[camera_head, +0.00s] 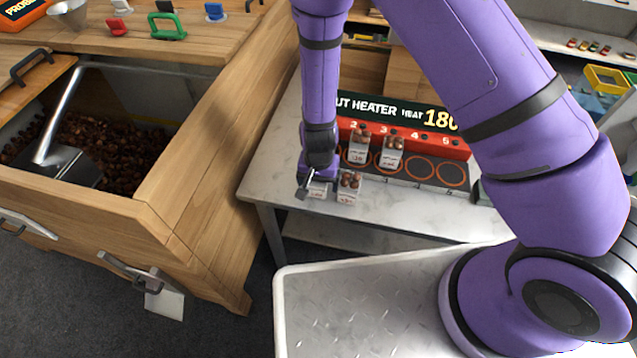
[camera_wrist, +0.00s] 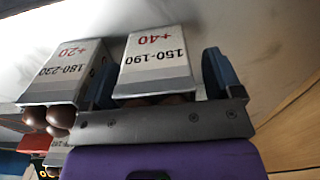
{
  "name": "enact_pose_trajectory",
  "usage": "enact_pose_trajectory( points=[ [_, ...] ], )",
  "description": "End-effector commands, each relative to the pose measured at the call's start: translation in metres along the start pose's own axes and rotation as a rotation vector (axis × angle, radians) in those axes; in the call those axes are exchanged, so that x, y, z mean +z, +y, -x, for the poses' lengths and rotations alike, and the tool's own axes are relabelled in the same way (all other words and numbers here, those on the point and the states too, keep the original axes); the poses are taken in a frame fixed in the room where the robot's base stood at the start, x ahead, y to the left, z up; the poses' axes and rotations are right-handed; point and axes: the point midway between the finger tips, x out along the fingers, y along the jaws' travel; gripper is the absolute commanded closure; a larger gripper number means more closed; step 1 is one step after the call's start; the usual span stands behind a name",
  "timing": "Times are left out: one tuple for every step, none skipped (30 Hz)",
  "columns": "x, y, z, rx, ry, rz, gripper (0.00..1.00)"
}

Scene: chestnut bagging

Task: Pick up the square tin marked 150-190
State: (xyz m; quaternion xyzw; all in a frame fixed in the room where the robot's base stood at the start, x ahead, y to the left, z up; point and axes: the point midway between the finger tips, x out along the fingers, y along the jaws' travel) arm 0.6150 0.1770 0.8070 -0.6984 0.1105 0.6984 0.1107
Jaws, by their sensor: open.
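The square tin marked 150-190 (camera_wrist: 155,68), with "+40" in red, shows upside down in the wrist view. It stands between the blue fingers of my open gripper (camera_wrist: 162,78), with chestnuts at its top edge. I cannot tell if a finger touches it. In the head view my gripper (camera_head: 312,186) is down at the front left of the counter, partly hiding this tin (camera_head: 318,190). Close beside it is a tin marked 180-230 with "+20" (camera_wrist: 62,75), also in the head view (camera_head: 348,190), filled with chestnuts.
Two more filled tins stand on the heater, one on the left (camera_head: 358,150) and one on the right (camera_head: 391,153). The heater (camera_head: 425,170) has several ringed plates, some empty. A wooden chestnut bin (camera_head: 185,150) stands left of the counter (camera_head: 270,170).

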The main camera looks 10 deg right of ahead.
Motion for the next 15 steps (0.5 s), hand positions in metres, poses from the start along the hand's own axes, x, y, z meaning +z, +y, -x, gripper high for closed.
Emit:
enact_pose_trajectory(
  points=[
    [0.0000,-0.0001,0.0001,0.000,0.000,0.000,0.15],
    [0.0000,-0.0001,0.0001,0.000,0.000,0.000,0.15],
    [0.0000,-0.0001,0.0002,0.000,0.000,0.000,0.15],
    [0.0000,-0.0001,0.0002,0.000,0.000,0.000,0.15],
    [0.0001,-0.0001,0.0002,0.000,0.000,0.000,0.22],
    [0.0001,0.0000,0.0002,0.000,0.000,0.000,0.31],
    [0.0001,0.0000,0.0002,0.000,0.000,0.000,0.38],
    [0.0001,0.0000,0.0003,0.000,0.000,0.001,0.45],
    [0.0001,0.0000,0.0003,0.000,0.000,0.001,0.54],
    [0.0001,0.0000,0.0003,0.000,0.000,0.001,0.61],
    [0.0001,0.0000,0.0003,0.000,0.000,0.001,0.68],
    [0.0001,0.0000,0.0003,0.000,0.000,0.001,0.71],
    [0.0001,-0.0001,0.0004,0.000,0.000,0.001,0.71],
    [0.0001,-0.0001,0.0004,0.000,0.000,0.001,0.71],
    [0.0001,-0.0001,0.0004,0.000,0.000,0.001,0.71]
  ],
)
